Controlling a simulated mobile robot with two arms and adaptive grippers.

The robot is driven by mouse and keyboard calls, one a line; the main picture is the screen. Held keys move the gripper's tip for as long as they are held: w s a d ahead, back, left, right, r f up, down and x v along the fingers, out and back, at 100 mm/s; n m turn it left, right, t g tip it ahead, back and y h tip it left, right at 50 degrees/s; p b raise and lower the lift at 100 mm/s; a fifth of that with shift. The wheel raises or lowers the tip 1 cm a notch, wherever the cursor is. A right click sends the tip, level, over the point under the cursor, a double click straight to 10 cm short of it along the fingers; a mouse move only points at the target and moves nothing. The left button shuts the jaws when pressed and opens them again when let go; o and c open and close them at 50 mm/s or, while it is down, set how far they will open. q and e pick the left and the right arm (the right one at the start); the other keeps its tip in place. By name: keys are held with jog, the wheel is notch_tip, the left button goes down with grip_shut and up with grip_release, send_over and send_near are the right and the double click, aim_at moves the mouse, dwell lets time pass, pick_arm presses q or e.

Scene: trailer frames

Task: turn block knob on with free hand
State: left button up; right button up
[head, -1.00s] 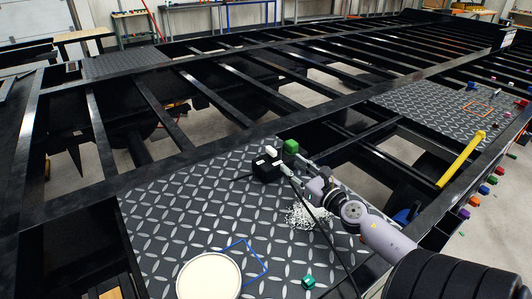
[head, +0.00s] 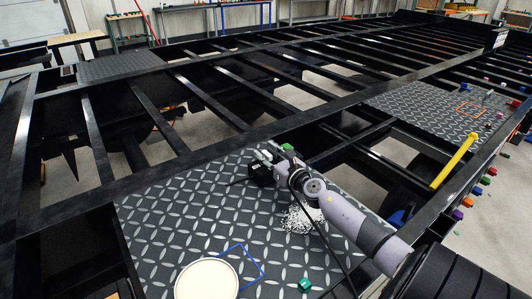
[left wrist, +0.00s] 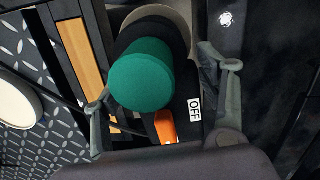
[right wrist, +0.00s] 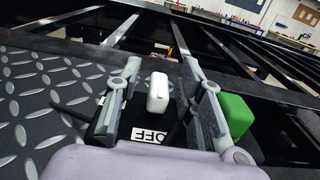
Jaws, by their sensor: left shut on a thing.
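A black block (head: 257,175) lies on the far part of the tread plate. My right gripper (head: 268,153) reaches over the block. In the right wrist view its fingers (right wrist: 160,68) are open, one on each side of the knob, with gaps showing. My left gripper (left wrist: 165,88) is out of the head view. It is shut on a black device (left wrist: 183,128) with a green cylinder (left wrist: 142,75), an orange part (left wrist: 166,126) and an OFF label (left wrist: 195,109).
A green cube (right wrist: 235,114) stands close beside the right gripper's right finger. White bits (head: 302,218) lie scattered beneath my right arm. A round pale-topped thing (head: 207,280), a blue outline (head: 251,268) and a teal piece (head: 305,285) are nearer. Open frame gaps lie beyond the plate.

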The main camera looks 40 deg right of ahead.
jog(key=shift+w, duration=0.25)
grip_shut()
dwell(0.4)
